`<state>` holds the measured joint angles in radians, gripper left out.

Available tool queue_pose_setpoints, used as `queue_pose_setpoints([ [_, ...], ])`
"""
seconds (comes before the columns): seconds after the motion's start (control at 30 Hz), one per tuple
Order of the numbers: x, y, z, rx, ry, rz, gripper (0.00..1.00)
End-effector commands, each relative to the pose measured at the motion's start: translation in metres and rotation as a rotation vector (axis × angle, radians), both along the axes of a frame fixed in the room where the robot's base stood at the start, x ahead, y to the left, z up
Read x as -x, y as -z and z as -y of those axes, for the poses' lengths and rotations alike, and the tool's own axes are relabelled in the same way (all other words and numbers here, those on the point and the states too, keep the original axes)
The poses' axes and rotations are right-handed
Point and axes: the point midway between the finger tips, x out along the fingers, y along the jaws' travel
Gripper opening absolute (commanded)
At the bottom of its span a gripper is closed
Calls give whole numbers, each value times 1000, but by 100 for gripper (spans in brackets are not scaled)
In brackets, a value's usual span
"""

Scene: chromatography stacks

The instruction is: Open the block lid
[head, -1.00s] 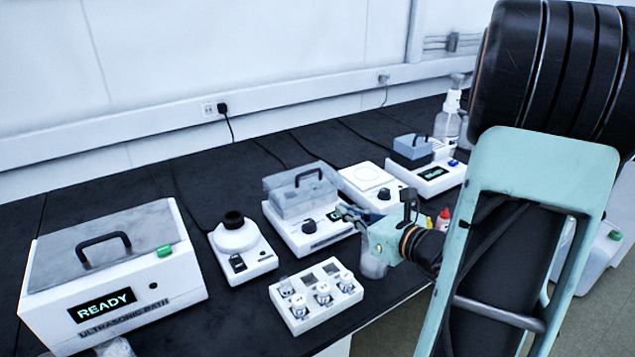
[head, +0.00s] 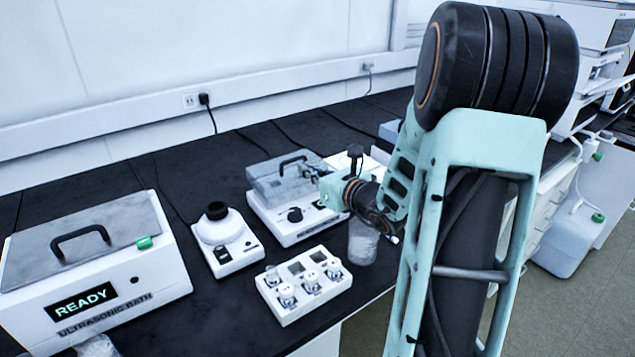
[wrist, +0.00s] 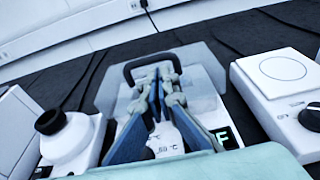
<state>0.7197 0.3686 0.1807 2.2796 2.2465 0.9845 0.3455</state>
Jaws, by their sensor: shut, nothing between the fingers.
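The block lid (head: 268,181) is a grey, see-through cover with a black arched handle (head: 291,161). It sits closed on a white block unit (head: 286,226) with a black knob and a small display. My gripper (head: 312,174) is at the lid's right side, its fingertips close to the handle. In the wrist view, the shut, empty fingers (wrist: 158,72) overlap the handle (wrist: 128,68) and the lid (wrist: 205,72). I cannot tell whether they touch the handle. The fingers hide part of the lid and the unit's front.
An ultrasonic bath (head: 95,275) reading READY stands at left. A white device with a black top (head: 225,240) and a vial rack (head: 303,285) are nearer the unit. A clear beaker (head: 362,243) stands below my gripper. A flat-topped device (wrist: 283,80) is to the right.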

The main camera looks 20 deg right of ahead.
Motion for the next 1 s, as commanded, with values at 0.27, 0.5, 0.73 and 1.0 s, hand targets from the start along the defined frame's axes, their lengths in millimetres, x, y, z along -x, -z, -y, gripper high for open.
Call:
queue_pose_setpoints([
  [0.27,-7,-5,-2,0,0,-1,0],
  [0.5,-7,-5,-2,0,0,-1,0],
  [0.73,-9,-12,-2,6,-1,-24,0],
  [1.0,-11,-14,-2,11,-1,-58,0],
])
